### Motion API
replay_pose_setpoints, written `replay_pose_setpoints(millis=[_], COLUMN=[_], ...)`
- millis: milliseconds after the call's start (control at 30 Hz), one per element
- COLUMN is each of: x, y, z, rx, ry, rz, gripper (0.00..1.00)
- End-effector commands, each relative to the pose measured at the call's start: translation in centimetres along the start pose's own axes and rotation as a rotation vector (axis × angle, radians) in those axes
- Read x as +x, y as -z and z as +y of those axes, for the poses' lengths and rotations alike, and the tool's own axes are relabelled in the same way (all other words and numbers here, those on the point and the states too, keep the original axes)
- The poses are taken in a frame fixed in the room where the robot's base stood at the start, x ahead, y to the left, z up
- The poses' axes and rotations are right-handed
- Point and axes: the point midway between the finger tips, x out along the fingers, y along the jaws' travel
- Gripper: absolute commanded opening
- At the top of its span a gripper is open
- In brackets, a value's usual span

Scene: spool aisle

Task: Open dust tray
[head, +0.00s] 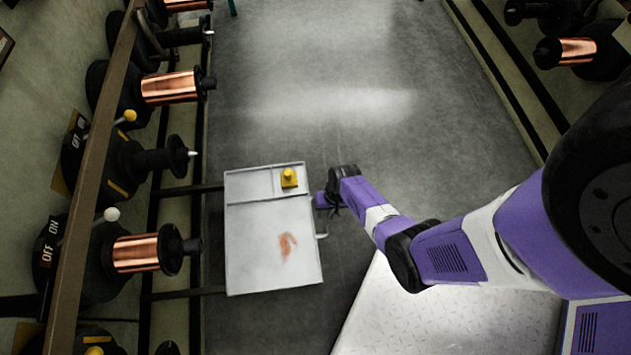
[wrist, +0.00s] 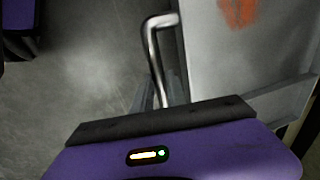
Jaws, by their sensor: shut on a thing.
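The dust tray (head: 255,225) is a flat grey tray in the head view. It stands out from the left-hand rack on two dark rails, over the floor. It has a narrow strip along its far side and a reddish-brown smear on its floor. Its metal bar handle (head: 322,235) is on its right side; the handle also shows in the wrist view (wrist: 151,42). My gripper (head: 323,201) is at this right side, shut on the handle, with the fingers around the bar's near part in the wrist view. The fingertips are small and partly hidden in the head view.
A yellow block with a knob (head: 289,178) sits in the tray's far strip. Copper spools (head: 170,87) and levers line the rack at left. Another spool rack (head: 577,51) is at right. The grey aisle floor (head: 320,90) beyond the tray is clear.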

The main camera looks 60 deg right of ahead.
Motion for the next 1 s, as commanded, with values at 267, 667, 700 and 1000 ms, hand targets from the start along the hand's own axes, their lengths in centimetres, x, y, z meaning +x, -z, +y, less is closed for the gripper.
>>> replay_pose_setpoints(millis=[267, 667, 700, 1000], x=[0.0, 0.0, 0.0, -1.2], y=[-0.1, 0.0, 0.0, 0.0], z=[0.5, 0.5, 0.4, 0.3], rx=[0.001, 0.001, 0.001, 0.0], ry=[-0.002, -0.001, -0.001, 0.0], rz=[-0.002, -0.001, -0.001, 0.001], gripper=[0.0, 0.4, 0.4, 0.4])
